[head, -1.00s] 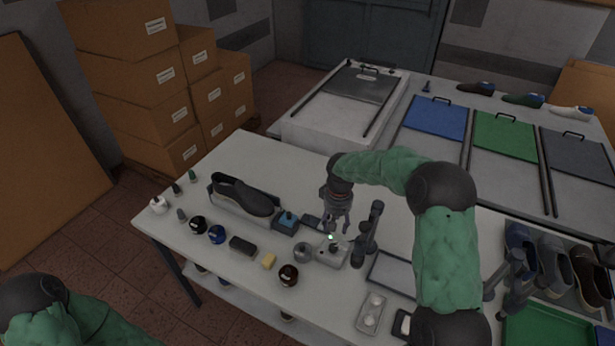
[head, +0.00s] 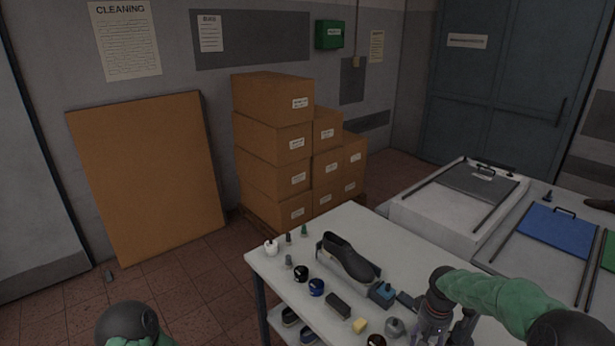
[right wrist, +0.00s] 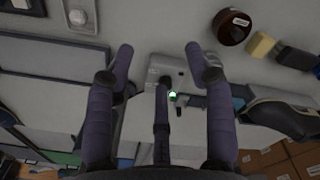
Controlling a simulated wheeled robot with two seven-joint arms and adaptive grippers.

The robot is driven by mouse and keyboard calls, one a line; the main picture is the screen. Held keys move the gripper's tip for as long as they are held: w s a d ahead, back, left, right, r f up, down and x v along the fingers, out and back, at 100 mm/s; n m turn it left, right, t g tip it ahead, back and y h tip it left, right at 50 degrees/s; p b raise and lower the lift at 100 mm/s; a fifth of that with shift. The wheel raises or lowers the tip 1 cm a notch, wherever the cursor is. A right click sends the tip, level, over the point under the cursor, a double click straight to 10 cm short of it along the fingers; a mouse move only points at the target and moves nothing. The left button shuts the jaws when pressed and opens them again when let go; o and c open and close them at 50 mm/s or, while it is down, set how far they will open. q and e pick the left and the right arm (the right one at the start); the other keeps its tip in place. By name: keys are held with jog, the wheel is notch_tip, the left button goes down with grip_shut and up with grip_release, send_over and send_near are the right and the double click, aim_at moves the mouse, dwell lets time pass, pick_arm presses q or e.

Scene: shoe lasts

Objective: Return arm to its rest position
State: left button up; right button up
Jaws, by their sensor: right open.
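My right arm (head: 510,303) comes in from the lower right in the head view, its hand over the near table. My right gripper (right wrist: 160,58) is open in the right wrist view, its two fingers spread wide. Between and beyond them is a grey device (right wrist: 170,72) with a green light on the table; nothing is held. In the head view the right fingers are largely cut off by the bottom edge. Of my left arm, only a dark joint and some green sleeve (head: 128,322) show at the lower left; its gripper is out of view.
The white table (head: 310,226) holds a dark shoe (head: 348,258), a blue block (head: 382,293), a dark brush (head: 338,305), a yellow sponge (head: 360,325) and several jars. Stacked boxes (head: 275,140) stand behind it. A second table with a blue panel (head: 552,228) is at the right.

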jog(key=s+a+f+y, duration=0.2)
jog(key=s+a+f, duration=0.3)
jog(key=a+f, duration=0.3)
jog(key=s+a+f+y, duration=0.1)
jog(key=s+a+f, duration=0.4)
jog(key=f, duration=0.4)
jog(key=s+a+f+m+y, duration=0.1)
jog(key=s+a+f, duration=0.25)
jog(key=s, duration=0.55)
jog(key=s+a+f+m, duration=0.1)
jog(key=s+a+f, duration=0.2)
jog(key=s+a, duration=0.35)
pick_arm(q)
notch_tip(320, 180, down, 11)
jog(key=b, duration=1.1)
jog(key=shift+s+a, duration=0.15)
jog(key=shift+s, duration=0.05)
pick_arm(e)
notch_tip(320, 180, down, 10)
jog(key=shift+w+r+n, duration=0.15)
jog(key=shift+n, duration=0.15)
